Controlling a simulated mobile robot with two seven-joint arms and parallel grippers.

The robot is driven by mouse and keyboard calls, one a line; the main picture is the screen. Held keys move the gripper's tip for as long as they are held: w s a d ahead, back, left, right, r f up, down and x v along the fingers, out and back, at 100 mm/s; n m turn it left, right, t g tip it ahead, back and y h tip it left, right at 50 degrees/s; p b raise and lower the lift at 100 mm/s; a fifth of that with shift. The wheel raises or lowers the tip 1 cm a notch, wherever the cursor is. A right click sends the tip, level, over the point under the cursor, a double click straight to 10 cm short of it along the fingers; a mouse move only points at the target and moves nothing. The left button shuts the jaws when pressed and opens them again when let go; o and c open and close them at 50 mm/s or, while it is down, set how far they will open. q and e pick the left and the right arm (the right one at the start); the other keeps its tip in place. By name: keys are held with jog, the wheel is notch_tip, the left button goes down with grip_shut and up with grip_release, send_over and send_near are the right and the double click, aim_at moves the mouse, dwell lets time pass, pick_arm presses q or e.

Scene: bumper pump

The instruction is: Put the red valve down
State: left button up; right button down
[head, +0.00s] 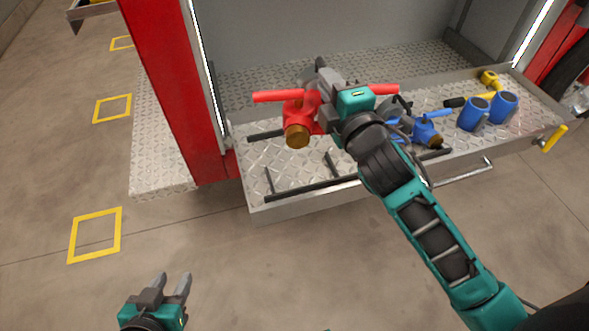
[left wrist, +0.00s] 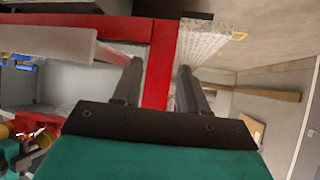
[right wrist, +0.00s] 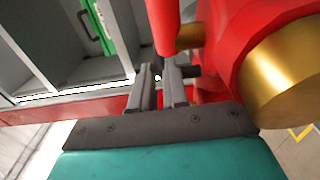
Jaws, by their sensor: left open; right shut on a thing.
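The red valve (head: 300,108), with a brass outlet and a long red handle bar, is in my right gripper (head: 328,88). It appears over the left part of the diamond-plate pull-out tray (head: 240,182). Whether it touches the tray cannot be told. In the right wrist view the fingers (right wrist: 163,82) are nearly together beside the red body (right wrist: 235,45); the exact grip point is hard to see. My left gripper (head: 170,283) is open and empty, low at the left, away from the tray. Its open fingers also show in the left wrist view (left wrist: 160,75).
Black rails (head: 310,188) lie on the tray. A blue valve (head: 427,132), two blue cylinders (head: 473,114) and a yellow item (head: 489,78) stand to the right. A red post (head: 175,95) rises left of the tray. The tray's front left is bare between the rails.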

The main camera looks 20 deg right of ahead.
aim_at(312, 91)
jog(key=w+b, duration=0.1)
jog(key=w+a+n+y+b, duration=0.1)
jog(key=b, duration=0.1)
jog(key=w+y+b, duration=0.1)
jog(key=w, duration=0.1)
jog(key=shift+w+a+r, duration=0.1)
jog(key=shift+a+r, duration=0.05)
jog(key=shift+a, duration=0.2)
jog(key=shift+w+a+r+n+y+b, duration=0.3)
jog(key=shift+w+n+y+b, duration=0.15)
jog(key=shift+b, duration=0.4)
jog(key=shift+w+a+r+n+y+b, duration=0.2)
jog(key=shift+w+a+n+y+b, duration=0.05)
jog(key=shift+w+b, duration=0.1)
notch_tip(312, 91, down, 20)
jog(key=b, duration=0.6)
jog(key=shift+b, duration=0.3)
jog(key=c, duration=1.5)
grip_release()
jog(key=shift+f, duration=0.5)
jog(key=shift+o, duration=1.4)
pick_arm(q)
notch_tip(312, 91, down, 11)
jog(key=w+d, duration=0.1)
jog(key=shift+w+d+r+h, duration=0.15)
jog(key=shift+w+d+h, duration=0.05)
jog(key=shift+d+h, duration=0.15)
pick_arm(e)
jog(key=shift+o, duration=0.5)
